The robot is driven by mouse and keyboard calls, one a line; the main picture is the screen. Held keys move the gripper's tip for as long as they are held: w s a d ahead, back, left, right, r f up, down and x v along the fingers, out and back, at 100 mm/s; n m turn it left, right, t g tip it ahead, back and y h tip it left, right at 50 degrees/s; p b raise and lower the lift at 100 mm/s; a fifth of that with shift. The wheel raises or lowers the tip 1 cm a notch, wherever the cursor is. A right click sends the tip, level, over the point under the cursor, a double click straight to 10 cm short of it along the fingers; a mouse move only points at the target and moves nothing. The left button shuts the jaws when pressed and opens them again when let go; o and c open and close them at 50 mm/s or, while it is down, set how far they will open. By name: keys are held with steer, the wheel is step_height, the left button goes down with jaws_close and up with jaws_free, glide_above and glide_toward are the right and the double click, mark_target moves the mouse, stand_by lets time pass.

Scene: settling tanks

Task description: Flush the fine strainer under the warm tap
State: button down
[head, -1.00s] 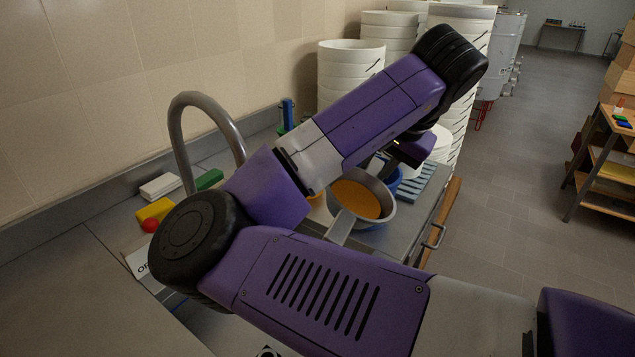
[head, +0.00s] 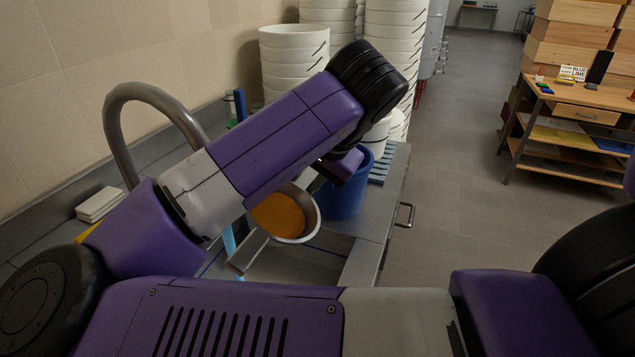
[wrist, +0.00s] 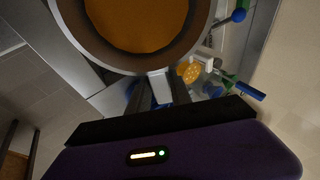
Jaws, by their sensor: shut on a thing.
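The fine strainer (head: 283,214) is a round metal pan with an orange inside. A flat grey bar (head: 247,252) sticks out from it to the lower left. It hangs over the sink area, right of the grey gooseneck tap (head: 121,135), whose outlet is hidden behind my arm. A light-blue upright strip (head: 229,240), perhaps water, shows just left of the strainer. My gripper is mostly hidden by my arm in the head view. In the wrist view my gripper (wrist: 161,90) is shut on a pale tab at the rim of the strainer (wrist: 140,64).
A blue bucket (head: 345,194) stands on the counter right of the strainer. White stacked tubs (head: 294,62) stand behind. A white block (head: 99,203) lies left of the tap. A wooden bench (head: 590,95) stands at right; the floor between is clear.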

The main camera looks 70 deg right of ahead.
steer(key=w+a+f+b, duration=0.2)
steer(key=w, duration=0.8)
stand_by(0.4)
steer(key=shift+d, duration=0.15)
stand_by(0.5)
steer(key=shift+d, duration=0.4)
steer(key=shift+a, duration=0.1)
steer(key=shift+a, duration=0.5)
steer(key=shift+s, duration=0.1)
steer(key=shift+s+d+p, duration=0.3)
steer(key=shift+s, duration=1)
steer(key=shift+s+d+p, duration=0.25)
steer(key=shift+s+p, duration=0.05)
steer(key=shift+s, duration=1)
steer(key=shift+s+d+p, duration=0.3)
steer(key=shift+s, duration=1)
